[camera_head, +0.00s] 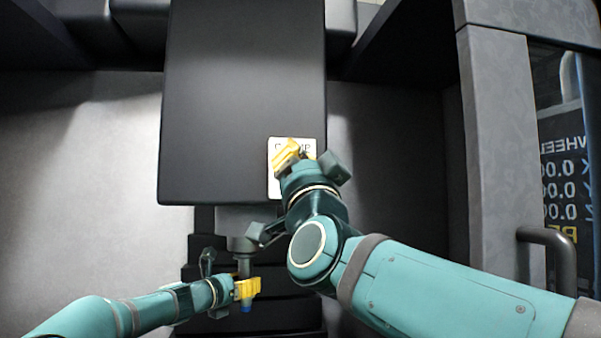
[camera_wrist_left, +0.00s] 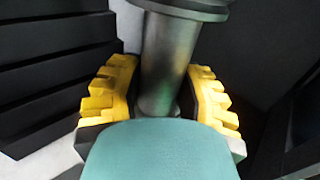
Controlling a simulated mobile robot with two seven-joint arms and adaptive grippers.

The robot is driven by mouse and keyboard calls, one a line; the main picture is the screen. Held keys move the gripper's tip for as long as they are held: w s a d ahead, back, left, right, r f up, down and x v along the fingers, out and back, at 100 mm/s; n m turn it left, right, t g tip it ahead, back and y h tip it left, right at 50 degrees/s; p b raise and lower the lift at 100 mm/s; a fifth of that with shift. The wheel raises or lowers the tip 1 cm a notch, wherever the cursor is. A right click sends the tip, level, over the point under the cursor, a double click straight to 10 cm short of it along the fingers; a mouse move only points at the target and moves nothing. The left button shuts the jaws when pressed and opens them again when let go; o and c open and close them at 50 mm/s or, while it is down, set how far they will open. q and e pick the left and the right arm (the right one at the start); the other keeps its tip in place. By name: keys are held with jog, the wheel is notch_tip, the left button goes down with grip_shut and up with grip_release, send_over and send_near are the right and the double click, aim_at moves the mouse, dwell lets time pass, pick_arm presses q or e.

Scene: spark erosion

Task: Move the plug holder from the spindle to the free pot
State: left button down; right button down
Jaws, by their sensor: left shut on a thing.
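The plug holder (camera_wrist_left: 168,60) shows in the left wrist view as a grey metal cylinder with a wider collar at the top. It stands between the yellow fingers of my left gripper (camera_head: 247,289), which is shut on it. In the head view the grey shaft (camera_head: 244,266) rises from those fingers to the spindle (camera_head: 240,243) under the big dark machine head; I cannot tell whether they are joined. A small blue part shows below the fingers. My right gripper (camera_head: 287,156) is up at a pale panel; its wrist hides much of it. No free pot can be made out.
The pale panel (camera_head: 307,147) with partly covered lettering is on the front of the dark machine head (camera_head: 240,95). Dark stepped racks (camera_head: 285,315) lie below and behind my left gripper. A door with a handle (camera_head: 550,250) and a display stand at the right.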

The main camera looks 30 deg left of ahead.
aim_at(242, 303)
pick_arm(q)
jog(key=shift+f+b, duration=2.05)
jog(key=shift+f, duration=0.3)
jog(key=shift+r, duration=0.1)
jog(key=shift+d, duration=0.1)
